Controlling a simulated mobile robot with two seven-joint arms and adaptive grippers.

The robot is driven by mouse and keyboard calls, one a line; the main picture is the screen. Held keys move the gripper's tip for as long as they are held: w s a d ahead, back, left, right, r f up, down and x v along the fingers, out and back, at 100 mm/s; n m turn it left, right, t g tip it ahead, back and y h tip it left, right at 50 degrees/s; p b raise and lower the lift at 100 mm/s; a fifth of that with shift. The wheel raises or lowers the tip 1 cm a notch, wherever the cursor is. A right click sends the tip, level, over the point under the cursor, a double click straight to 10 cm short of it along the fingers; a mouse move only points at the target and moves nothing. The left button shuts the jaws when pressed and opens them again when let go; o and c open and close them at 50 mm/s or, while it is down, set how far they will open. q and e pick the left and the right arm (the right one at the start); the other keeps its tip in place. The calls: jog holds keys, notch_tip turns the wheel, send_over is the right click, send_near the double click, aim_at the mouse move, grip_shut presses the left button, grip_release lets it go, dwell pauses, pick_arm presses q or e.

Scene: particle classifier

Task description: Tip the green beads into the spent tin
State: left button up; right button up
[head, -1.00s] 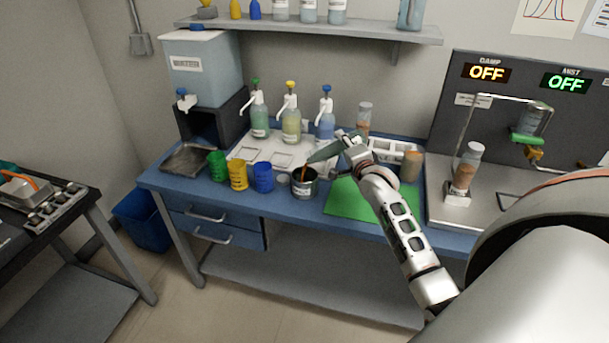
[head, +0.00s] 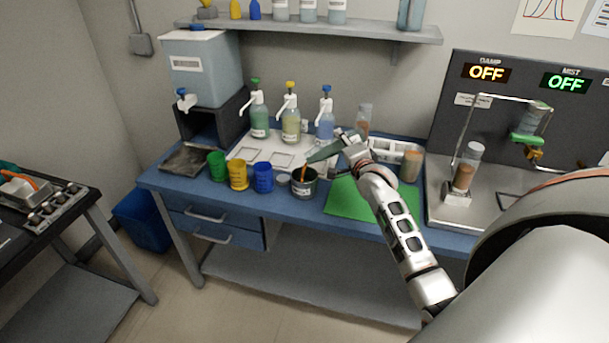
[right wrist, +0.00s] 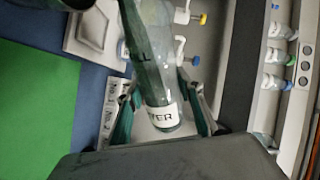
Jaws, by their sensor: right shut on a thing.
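My right gripper (head: 347,142) is shut on a clear grey-green tube-like vessel (head: 324,152). The vessel is tilted down to the left, its mouth above the dark spent tin (head: 306,190). An orange-brown stream (head: 302,172) falls from the mouth into the tin; I see no green beads in it. In the right wrist view the vessel (right wrist: 150,70) lies between the fingers of the gripper (right wrist: 160,110), with a white label only partly readable. The tin stands upright on the blue bench; its contents are mostly hidden. My left gripper is not in view.
Green (head: 217,166), yellow (head: 238,175) and blue (head: 263,177) cups stand left of the tin. Pump bottles (head: 291,124) stand behind. A green mat (head: 352,203) lies right of the tin. A white rack (head: 392,150) and brown-filled jar (head: 411,166) stand beyond my wrist.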

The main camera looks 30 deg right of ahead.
jog(key=shift+r, duration=0.2)
jog(key=shift+w+a+r+n, duration=0.1)
jog(key=shift+a+r+n, duration=0.1)
jog(key=shift+n, duration=0.1)
dwell(0.6)
jog(key=shift+a+r, duration=0.1)
jog(key=shift+r, duration=0.1)
dwell(0.4)
jog(key=shift+a+r+n, duration=0.15)
jog(key=shift+r+n, duration=0.05)
jog(key=shift+n, duration=0.1)
dwell(0.4)
jog(key=shift+w+a+r+n, duration=0.1)
jog(key=shift+a+r+n, duration=0.1)
jog(key=shift+r+n, duration=0.1)
dwell(0.4)
jog(key=shift+w+a+r+n+h, duration=0.1)
jog(key=shift+a+r+n+h, duration=0.2)
jog(key=shift+r+n, duration=0.1)
dwell(0.3)
